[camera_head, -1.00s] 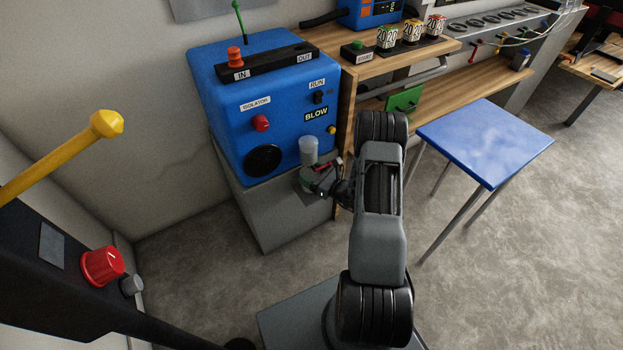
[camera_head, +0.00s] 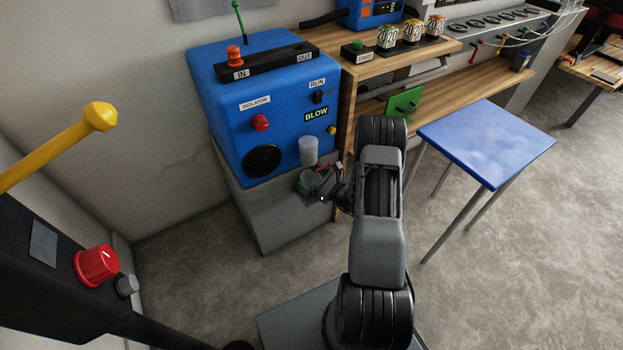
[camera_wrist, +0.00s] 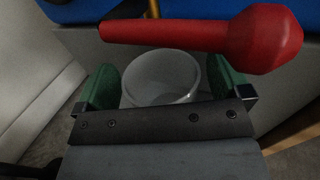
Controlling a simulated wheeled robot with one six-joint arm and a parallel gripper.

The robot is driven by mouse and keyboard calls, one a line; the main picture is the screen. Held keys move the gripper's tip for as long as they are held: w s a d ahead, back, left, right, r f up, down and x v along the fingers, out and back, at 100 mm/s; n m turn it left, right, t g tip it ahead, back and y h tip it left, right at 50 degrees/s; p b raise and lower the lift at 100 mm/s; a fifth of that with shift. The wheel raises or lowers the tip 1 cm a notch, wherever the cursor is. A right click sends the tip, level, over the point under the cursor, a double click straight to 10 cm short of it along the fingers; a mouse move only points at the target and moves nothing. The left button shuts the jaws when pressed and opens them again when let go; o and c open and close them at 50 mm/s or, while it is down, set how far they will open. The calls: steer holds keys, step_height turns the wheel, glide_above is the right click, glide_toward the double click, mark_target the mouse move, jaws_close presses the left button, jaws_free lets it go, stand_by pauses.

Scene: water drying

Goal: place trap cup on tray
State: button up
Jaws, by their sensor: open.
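A pale, open-topped cup, which looks like the trap cup (camera_wrist: 160,78), stands between the green fingertips of my gripper (camera_wrist: 162,88) in the wrist view. I look down into it and it looks empty. The fingers are apart on either side of it, and the gripper's dark body hides its lower front. In the head view my gripper (camera_head: 314,182) is low in front of the blue machine, over a grey ledge. A pale translucent cylinder (camera_head: 309,150) shows just behind it against the machine. I cannot tell which surface is the tray.
A red handle (camera_wrist: 210,30) crosses just above the cup in the wrist view. The blue machine (camera_head: 265,110) rises behind my gripper. A wooden bench (camera_head: 450,90) and blue-topped table (camera_head: 485,142) stand to the right. Several labelled cans (camera_head: 412,32) are on the upper shelf.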

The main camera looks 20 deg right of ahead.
steer(key=shift+r, duration=0.25)
steer(key=p+v, duration=0.2)
steer(key=v, duration=0.9)
steer(key=s+a+r+n+g+y, duration=0.4)
steer(key=a+r+n+g, duration=0.9)
steer(key=a+n+g, duration=0.15)
steer(key=s+a+r+n+t+h, duration=0.1)
steer(key=s+r+n+h, duration=0.7)
steer(key=r+n+h, duration=0.3)
steer(key=shift+a+n+h, duration=0.4)
steer(key=shift+n+h, duration=0.5)
steer(key=shift+n, duration=1.45)
steer(key=shift+s+r+t, duration=0.15)
steer(key=shift+t, duration=0.1)
